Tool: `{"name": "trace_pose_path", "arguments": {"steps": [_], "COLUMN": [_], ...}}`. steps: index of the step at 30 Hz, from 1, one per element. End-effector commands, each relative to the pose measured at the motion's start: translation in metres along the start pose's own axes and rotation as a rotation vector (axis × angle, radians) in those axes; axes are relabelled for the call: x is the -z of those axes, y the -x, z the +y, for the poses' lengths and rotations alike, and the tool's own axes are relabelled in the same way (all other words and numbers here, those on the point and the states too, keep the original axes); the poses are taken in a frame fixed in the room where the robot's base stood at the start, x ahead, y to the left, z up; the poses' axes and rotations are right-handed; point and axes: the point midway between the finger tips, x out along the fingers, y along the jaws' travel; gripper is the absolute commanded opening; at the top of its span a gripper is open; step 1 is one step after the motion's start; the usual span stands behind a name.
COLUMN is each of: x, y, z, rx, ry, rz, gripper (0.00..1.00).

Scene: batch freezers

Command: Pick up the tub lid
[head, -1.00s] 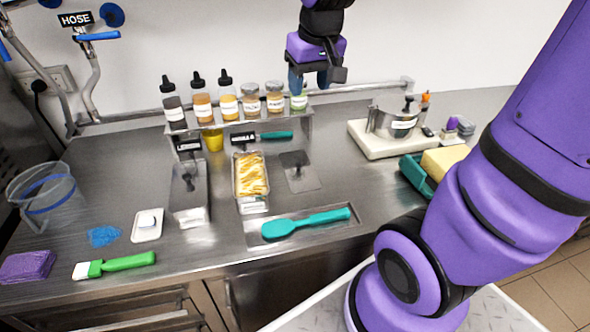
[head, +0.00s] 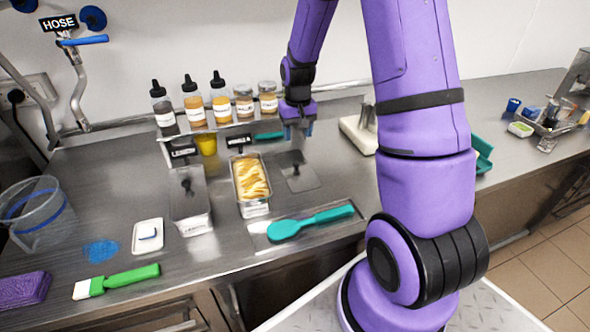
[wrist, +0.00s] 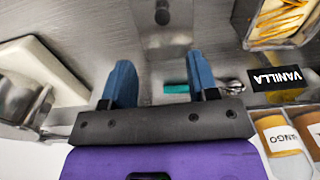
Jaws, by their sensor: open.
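The tub lid (head: 297,172) is a flat grey metal plate with a small dark knob, lying on the steel counter to the right of the vanilla tub (head: 264,206). In the wrist view the lid (wrist: 165,40) is at the top centre, its round knob near the upper edge. My gripper (head: 298,136) is open and empty, pointing down above the counter just behind the lid. In the wrist view my gripper (wrist: 160,75) has its two blue fingers spread wide, with the lid's knob beyond the tips. The fingers do not touch the knob.
A bottle shelf (head: 225,127) stands behind and left of my gripper. A teal-handled scoop (wrist: 178,88) lies near the fingers. A pale scale (head: 358,136) is to the right. A teal spatula (head: 310,221) lies in front; another tub (head: 190,205) stands left.

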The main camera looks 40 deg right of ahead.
Motion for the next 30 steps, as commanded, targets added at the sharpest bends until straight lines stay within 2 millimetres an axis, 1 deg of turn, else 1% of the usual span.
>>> {"name": "trace_pose_path", "arguments": {"steps": [9, 17, 24, 27, 30], "x": [0.0, -0.001, -0.004, -0.003, -0.003], "y": [-0.043, -0.061, -0.093, -0.102, -0.106], "z": [0.0, -0.001, -0.004, -0.004, -0.004], "rx": [0.0, 0.0, 0.0, 0.0, 0.0], "ry": [0.0, 0.001, 0.001, 0.001, 0.001], "rz": [-0.003, -0.002, -0.003, -0.002, 0.0], "gripper": [0.54, 0.54, 0.54, 0.54, 0.54]}}
